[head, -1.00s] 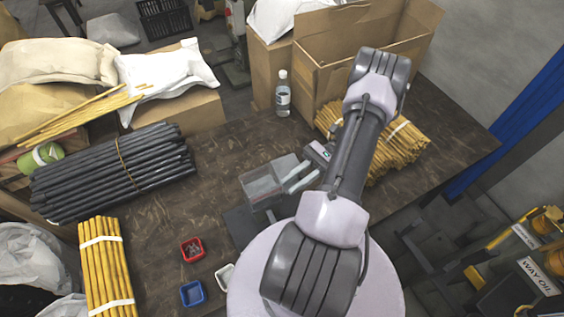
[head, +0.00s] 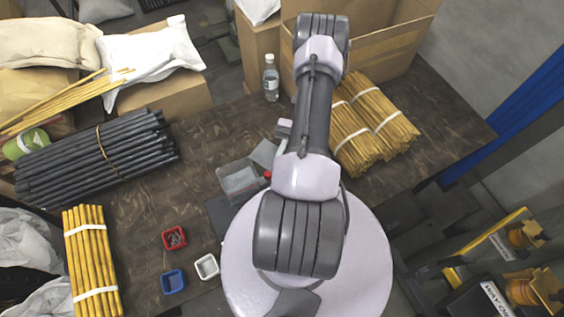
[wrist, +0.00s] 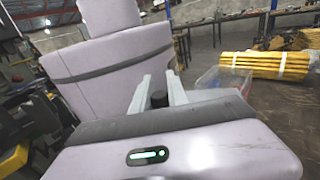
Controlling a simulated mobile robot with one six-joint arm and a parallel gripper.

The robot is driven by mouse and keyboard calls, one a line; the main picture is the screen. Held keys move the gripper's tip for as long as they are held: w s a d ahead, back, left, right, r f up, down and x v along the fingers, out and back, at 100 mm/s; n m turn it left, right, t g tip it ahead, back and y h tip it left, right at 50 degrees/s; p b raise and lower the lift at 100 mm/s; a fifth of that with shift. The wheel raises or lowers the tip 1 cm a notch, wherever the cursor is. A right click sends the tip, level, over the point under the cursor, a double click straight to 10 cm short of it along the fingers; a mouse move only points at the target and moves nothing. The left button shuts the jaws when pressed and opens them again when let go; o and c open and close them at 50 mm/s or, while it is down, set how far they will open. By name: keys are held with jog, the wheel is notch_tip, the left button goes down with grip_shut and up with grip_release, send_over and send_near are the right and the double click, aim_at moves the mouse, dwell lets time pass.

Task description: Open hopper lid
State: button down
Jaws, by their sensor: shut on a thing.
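The hopper (head: 240,182), a clear box, stands on the bench left of my arm in the head view. A grey, partly clear panel (head: 264,153), perhaps its lid, shows at its upper right edge. My arm covers what lies right of it. In the wrist view the clear box (wrist: 222,78) shows at the right, beyond the fingers. My gripper (wrist: 158,95) has its two pale fingers on either side of a small black knob (wrist: 159,100) and is shut on it. I cannot tell how far the lid is raised. The fingers are hidden in the head view.
A red tray (head: 174,238), a blue tray (head: 173,281) and a white tray (head: 207,266) sit left of my base. Yellow rods (head: 372,125) and a bottle (head: 271,78) are at the back. Black rods (head: 95,160) lie left. The bench between is clear.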

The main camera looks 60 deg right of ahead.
dwell(0.3)
jog(key=c, duration=1.3)
grip_release()
